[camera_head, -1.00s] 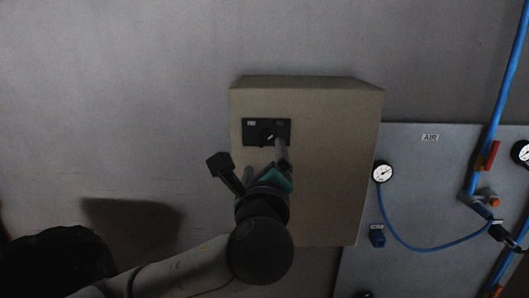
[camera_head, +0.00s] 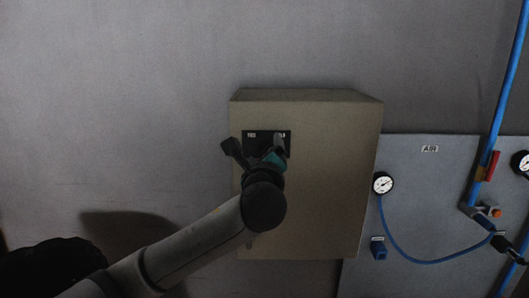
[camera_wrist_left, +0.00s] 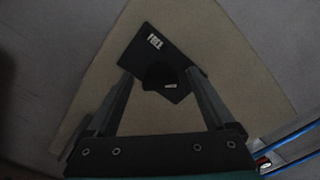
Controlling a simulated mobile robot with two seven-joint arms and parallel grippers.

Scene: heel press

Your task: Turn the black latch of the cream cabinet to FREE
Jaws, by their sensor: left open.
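The cream cabinet (camera_head: 330,185) hangs on the grey wall in the head view. A black latch plate (camera_head: 255,138) with white lettering sits at its upper left. In the left wrist view, the plate (camera_wrist_left: 143,62) carries a label at its upper left that seems to read FREE. The round black latch (camera_wrist_left: 157,75) has a short white mark on its side away from that label. My left gripper (camera_head: 269,152) is at the plate and hides the latch in the head view. Its open fingers (camera_wrist_left: 160,78) stand either side of the latch; contact cannot be told. My right gripper is not in view.
A grey AIR panel (camera_head: 430,215) stands right of the cabinet, with a gauge (camera_head: 383,184), blue hoses (camera_head: 414,248) and a red-handled valve (camera_head: 491,164). The wall left of and above the cabinet is bare.

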